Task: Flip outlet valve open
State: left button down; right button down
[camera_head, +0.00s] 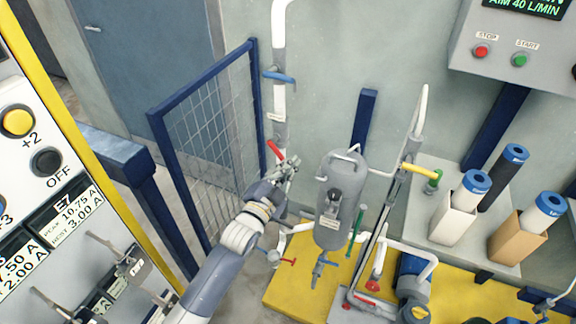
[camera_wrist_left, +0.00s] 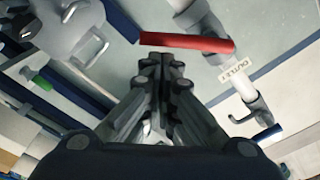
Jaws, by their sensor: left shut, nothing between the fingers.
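The outlet valve's red lever (camera_head: 275,149) is on the white vertical pipe beside the grey tank. In the left wrist view the red lever (camera_wrist_left: 187,42) sticks out sideways across from the pipe, with a label reading OUTLET (camera_wrist_left: 238,74) beside its pivot. My left gripper (camera_head: 290,166) is shut and empty, just below and right of the lever in the head view. In the left wrist view my left gripper's fingertips (camera_wrist_left: 161,62) are together just short of the lever. A small gap shows there, but I cannot tell whether they touch it. My right gripper is not in view.
A blue-handled valve (camera_head: 279,77) is higher on the same pipe. The grey tank (camera_head: 340,200) stands close right of my gripper. A blue mesh fence (camera_head: 205,135) is to the left. A yellow skid base (camera_head: 285,290) with pipes and small valves lies below.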

pick_arm(q)
jog(key=shift+a+f+m, duration=0.2)
jog(key=shift+f+m, duration=0.25)
jog(key=shift+m, duration=0.35)
jog(key=shift+w+a+f+m+g+b, duration=0.15)
jog(key=shift+a+f+m+b, duration=0.3)
jog(key=shift+m, duration=0.7)
jog(key=shift+w+a+f+m+g+b, duration=0.1)
jog(key=shift+w+a+f+m+b, duration=0.3)
jog(key=shift+m, duration=0.8)
jog(key=shift+s+a+f+m+g+b, duration=0.1)
jog(key=shift+a+f+m+b, duration=0.2)
jog(key=shift+a+f+m, duration=0.6)
jog(key=shift+d+r+m, duration=0.3)
jog(key=shift+m, duration=0.05)
